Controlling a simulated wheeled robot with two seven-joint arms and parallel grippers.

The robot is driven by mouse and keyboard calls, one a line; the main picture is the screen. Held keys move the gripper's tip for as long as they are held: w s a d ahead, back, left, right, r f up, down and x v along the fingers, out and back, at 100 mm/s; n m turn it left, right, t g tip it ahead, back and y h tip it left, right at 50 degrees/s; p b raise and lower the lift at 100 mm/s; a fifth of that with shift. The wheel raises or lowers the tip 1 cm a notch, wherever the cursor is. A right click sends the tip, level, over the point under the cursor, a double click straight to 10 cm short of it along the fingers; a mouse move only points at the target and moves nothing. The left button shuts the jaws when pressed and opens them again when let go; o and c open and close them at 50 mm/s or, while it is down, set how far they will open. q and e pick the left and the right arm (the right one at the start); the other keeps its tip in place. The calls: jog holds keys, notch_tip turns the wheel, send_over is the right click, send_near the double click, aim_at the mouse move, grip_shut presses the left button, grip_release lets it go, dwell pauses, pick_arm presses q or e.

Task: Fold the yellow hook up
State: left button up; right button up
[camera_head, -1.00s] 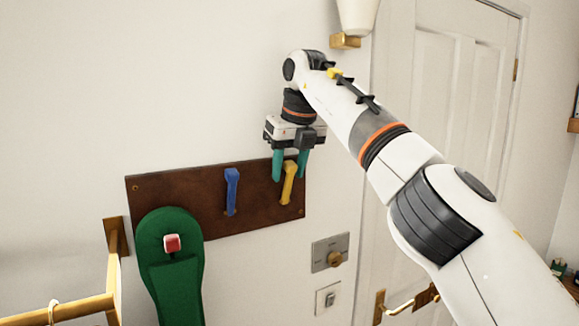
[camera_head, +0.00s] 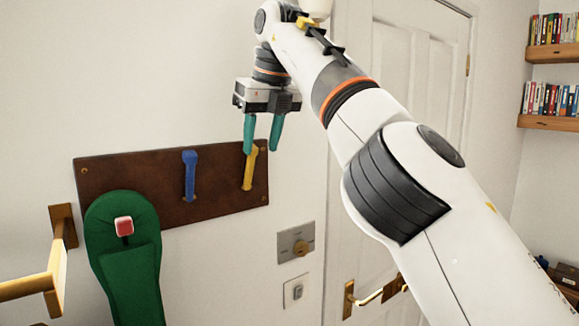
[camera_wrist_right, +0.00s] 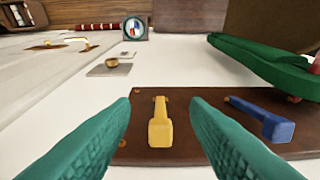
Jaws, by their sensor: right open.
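The yellow hook (camera_head: 249,172) is on the right part of a dark brown wall board (camera_head: 220,198). Its thick end is at the top in the head view. My right gripper (camera_head: 261,150), with teal fingers, is open just above it. The left finger overlaps the hook's top in the head view. In the right wrist view the yellow hook (camera_wrist_right: 160,128) lies in line with the gap between the open fingers (camera_wrist_right: 160,104), with nothing gripped. My left gripper is not in view.
A blue hook (camera_head: 189,175) is left of the yellow one. A metal plate with a brass knob (camera_head: 297,243) and a switch (camera_head: 296,291) are below right, beside a white door (camera_head: 400,120).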

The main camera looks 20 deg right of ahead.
jog(key=s+d+b, duration=0.2)
jog(key=s+b, duration=0.4)
jog(key=s, duration=0.2)
jog(key=shift+d+b, duration=0.4)
jog(key=shift+f, duration=0.1)
dwell(0.4)
